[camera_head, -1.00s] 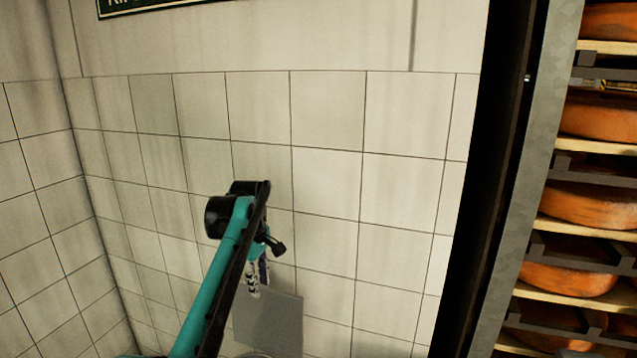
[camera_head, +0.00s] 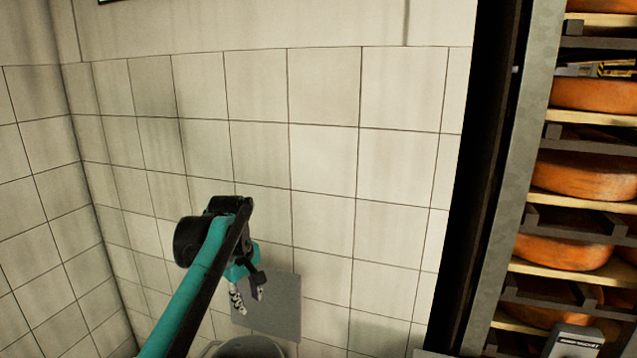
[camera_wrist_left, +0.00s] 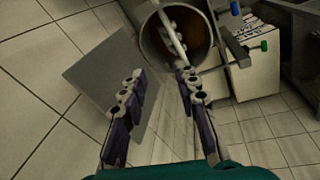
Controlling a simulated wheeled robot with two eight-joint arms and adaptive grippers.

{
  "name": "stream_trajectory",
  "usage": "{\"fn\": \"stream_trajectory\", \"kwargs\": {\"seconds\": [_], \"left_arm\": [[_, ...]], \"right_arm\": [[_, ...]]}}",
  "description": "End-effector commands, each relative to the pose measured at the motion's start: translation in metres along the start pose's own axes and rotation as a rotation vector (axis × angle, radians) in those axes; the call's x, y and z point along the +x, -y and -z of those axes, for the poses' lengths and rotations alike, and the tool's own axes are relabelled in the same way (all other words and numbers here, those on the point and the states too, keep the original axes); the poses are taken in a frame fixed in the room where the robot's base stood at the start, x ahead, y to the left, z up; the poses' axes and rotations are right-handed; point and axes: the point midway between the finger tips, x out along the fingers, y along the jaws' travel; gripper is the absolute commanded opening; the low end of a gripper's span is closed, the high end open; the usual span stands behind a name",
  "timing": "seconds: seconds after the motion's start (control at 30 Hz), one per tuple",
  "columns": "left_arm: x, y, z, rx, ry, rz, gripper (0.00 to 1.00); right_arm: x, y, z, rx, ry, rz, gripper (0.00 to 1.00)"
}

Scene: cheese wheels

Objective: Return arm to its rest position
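My left arm (camera_head: 195,285), teal and black, comes in from the lower left in the head view, bent at a black joint. My left gripper (camera_head: 247,291) hangs down at its end in front of the tiled wall. In the left wrist view the two fingers of the left gripper (camera_wrist_left: 160,90) stand well apart, with nothing between them. My right gripper is not in view.
A rack of orange cheese wheels (camera_head: 585,178) on wooden boards stands at the right behind a metal post (camera_head: 517,180). A grey panel (camera_head: 280,305) is behind the gripper. A round container (camera_wrist_left: 152,42) and white box (camera_wrist_left: 252,75) show in the wrist view.

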Motion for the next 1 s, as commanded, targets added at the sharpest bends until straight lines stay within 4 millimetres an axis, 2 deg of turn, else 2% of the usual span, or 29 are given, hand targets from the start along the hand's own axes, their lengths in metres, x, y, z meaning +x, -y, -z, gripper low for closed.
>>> {"fn": "stream_trajectory", "kwargs": {"seconds": [0.03, 0.17, 0.27, 0.37, 0.5, 0.6, 0.7, 0.8, 0.9, 1.0], "left_arm": [[0.015, 0.014, -0.008, 0.037, -0.011, -0.013, 0.31], [0.044, 0.054, -0.033, 0.178, -0.053, -0.059, 0.31], [0.078, 0.094, -0.058, 0.314, -0.101, -0.097, 0.31], [0.117, 0.135, -0.084, 0.452, -0.155, -0.130, 0.31], [0.180, 0.192, -0.120, 0.640, -0.240, -0.163, 0.31], [0.223, 0.227, -0.143, 0.758, -0.298, -0.177, 0.31], [0.258, 0.252, -0.159, 0.848, -0.344, -0.183, 0.31], [0.279, 0.267, -0.169, 0.906, -0.375, -0.185, 0.31], [0.287, 0.274, -0.173, 0.934, -0.390, -0.185, 0.31], [0.287, 0.274, -0.173, 0.941, -0.394, -0.185, 0.31]], "right_arm": [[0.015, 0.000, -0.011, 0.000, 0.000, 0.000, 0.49], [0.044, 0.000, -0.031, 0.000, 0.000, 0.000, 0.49], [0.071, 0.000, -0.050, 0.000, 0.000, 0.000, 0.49], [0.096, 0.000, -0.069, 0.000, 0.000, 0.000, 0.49], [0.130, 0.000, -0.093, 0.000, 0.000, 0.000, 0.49], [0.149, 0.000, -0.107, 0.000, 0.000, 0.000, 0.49], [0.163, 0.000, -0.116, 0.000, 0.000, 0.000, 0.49], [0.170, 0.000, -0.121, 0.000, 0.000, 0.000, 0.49], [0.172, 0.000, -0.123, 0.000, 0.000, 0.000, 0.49], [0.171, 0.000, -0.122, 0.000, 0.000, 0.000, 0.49]]}}
